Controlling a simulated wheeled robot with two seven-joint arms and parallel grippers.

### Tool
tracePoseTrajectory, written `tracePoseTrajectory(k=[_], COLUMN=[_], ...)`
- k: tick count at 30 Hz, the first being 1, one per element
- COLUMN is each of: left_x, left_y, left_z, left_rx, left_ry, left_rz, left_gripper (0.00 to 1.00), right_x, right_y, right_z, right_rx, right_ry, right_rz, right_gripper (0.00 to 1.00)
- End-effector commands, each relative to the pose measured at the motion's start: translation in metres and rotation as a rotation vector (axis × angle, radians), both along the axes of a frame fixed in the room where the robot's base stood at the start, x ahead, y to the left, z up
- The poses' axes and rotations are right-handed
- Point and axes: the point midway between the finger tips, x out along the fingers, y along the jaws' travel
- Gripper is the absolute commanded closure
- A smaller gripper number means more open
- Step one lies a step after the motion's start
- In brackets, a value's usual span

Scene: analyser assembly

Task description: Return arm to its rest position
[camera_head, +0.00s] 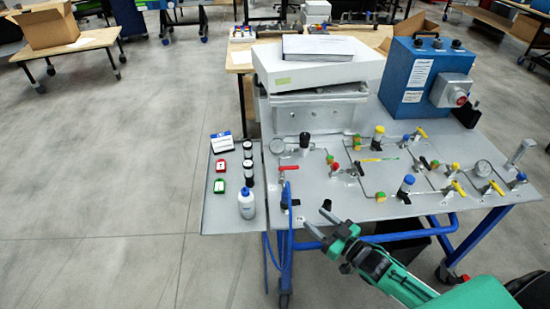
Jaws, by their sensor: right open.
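My right gripper (322,222) is at the lower middle, at the end of my green and black right arm. Its two dark fingers are apart, with nothing seen between them. The fingertips are close to the front edge of the grey analyser panel (332,205); I cannot tell whether they are over it or just in front of it. My left gripper is not in view.
The panel carries valves, tubing and gauges. A blue box (413,90) stands at the back right. Floor on the left is clear.

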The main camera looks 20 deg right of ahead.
Motion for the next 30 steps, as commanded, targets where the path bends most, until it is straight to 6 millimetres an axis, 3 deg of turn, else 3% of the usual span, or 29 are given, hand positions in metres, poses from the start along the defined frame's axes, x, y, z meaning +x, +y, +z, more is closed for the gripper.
tracePoseTrajectory(k=[8, 14, 23, 30], left_x=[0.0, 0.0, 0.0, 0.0], left_y=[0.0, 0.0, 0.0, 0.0], left_z=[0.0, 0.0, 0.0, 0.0], left_rx=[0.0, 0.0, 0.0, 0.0], left_ry=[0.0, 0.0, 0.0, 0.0], left_rz=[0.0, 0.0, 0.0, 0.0], left_gripper=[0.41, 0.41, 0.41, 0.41], right_x=[-0.003, -0.019, -0.072, -0.133], right_y=[0.007, 0.029, 0.05, 0.056], right_z=[-0.004, -0.016, -0.028, -0.023], right_rx=[-0.014, -0.084, -0.216, -0.305], right_ry=[0.042, 0.223, 0.575, 0.86], right_rz=[-0.021, -0.1, -0.202, -0.239], right_gripper=[0.5, 0.5, 0.5, 0.5])
